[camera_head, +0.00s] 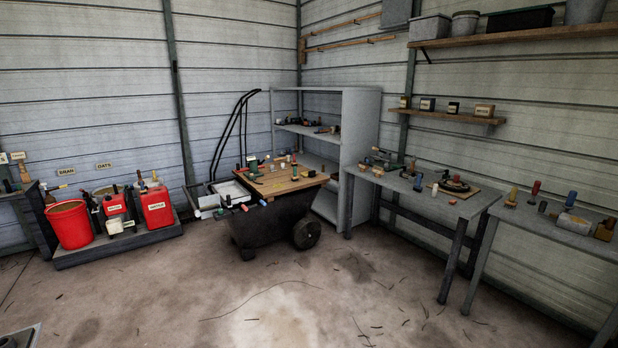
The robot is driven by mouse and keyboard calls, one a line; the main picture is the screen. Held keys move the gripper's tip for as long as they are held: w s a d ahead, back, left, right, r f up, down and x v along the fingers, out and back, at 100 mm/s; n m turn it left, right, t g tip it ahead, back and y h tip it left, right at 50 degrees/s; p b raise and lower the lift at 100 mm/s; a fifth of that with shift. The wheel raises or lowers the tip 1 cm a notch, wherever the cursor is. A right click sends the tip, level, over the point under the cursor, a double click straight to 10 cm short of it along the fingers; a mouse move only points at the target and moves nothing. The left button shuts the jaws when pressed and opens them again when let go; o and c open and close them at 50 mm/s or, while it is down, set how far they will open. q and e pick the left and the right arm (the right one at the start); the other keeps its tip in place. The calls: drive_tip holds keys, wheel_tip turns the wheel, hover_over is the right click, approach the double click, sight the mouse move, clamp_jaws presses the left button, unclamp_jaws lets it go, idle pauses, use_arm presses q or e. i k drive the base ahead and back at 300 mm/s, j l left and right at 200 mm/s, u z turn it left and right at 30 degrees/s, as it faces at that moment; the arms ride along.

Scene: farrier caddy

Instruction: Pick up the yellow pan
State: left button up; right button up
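I cannot make out a yellow pan for certain in the head view. A small yellow item (57,187) shows above the red bucket at the left, but it is too small to tell what it is. Several small tools and blocks lie on the cart's wooden top (285,187), and some have yellowish parts too small to name. Neither of my grippers is in view.
A dark wheeled cart (262,232) stands mid-room before a grey shelf unit (358,128). Left, a red bucket (72,229) and red containers (157,207) stand on a low platform (120,249). Grey worktables (428,205) line the right. The concrete floor (260,305) ahead is open.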

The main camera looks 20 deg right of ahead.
sight(311, 173)
drive_tip(key=i+l+z, duration=0.2)
drive_tip(key=i, duration=0.15)
drive_tip(key=i+z, duration=0.15)
drive_tip(key=i, duration=0.25)
drive_tip(key=i+z, duration=0.25)
drive_tip(key=i, duration=1.7)
drive_tip(key=i+l+u, duration=0.2)
drive_tip(key=i, duration=0.3)
drive_tip(key=i+u, duration=0.2)
drive_tip(key=i, duration=0.35)
drive_tip(key=i+l+u, duration=0.2)
drive_tip(key=i, duration=0.55)
